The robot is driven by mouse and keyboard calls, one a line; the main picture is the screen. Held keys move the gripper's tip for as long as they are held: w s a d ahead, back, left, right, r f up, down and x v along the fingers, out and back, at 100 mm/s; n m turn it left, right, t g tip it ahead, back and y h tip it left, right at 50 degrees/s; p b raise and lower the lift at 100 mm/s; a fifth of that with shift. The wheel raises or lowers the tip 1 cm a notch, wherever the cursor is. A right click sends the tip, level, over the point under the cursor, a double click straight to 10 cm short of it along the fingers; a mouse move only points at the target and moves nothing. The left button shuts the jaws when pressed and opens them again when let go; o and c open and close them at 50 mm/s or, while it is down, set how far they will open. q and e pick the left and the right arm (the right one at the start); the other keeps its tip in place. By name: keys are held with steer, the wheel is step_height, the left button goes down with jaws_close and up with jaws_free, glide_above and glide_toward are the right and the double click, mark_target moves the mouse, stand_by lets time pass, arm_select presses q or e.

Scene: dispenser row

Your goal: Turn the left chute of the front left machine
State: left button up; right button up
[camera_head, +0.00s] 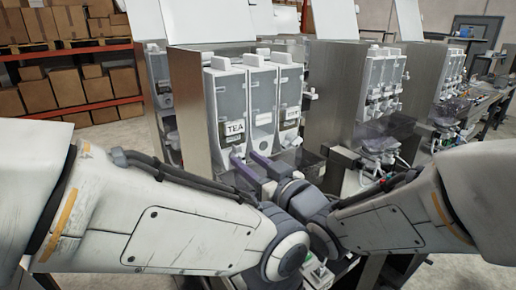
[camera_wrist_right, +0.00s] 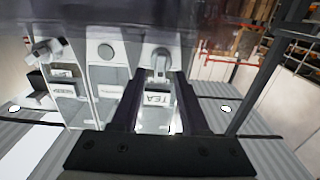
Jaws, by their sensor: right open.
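The front left machine (camera_head: 196,95) stands ahead, with three pale canisters side by side on its front. The leftmost canister (camera_head: 230,100) carries a TEA label. My right gripper (camera_head: 257,168) is open at the lower front of these canisters. In the right wrist view, the picture is upside down, and the pale left chute (camera_wrist_right: 160,65) under the TEA canister shows between the two dark fingers. I cannot tell whether the fingers touch it. In the head view this chute is mostly hidden by the gripper. My left gripper is not in view; only its arm shows, from the left.
The other canisters' outlets sit close beside the TEA one; one chute (camera_wrist_right: 45,48) points sideways. A second dispenser machine (camera_head: 345,90) stands to the right, with more behind. My two forearms nearly meet in front. Shelves with boxes (camera_head: 65,88) are far left.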

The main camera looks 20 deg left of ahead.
mark_target(239, 155)
steer(key=shift+p+x, duration=0.45)
steer(key=shift+x, duration=1)
jaws_close()
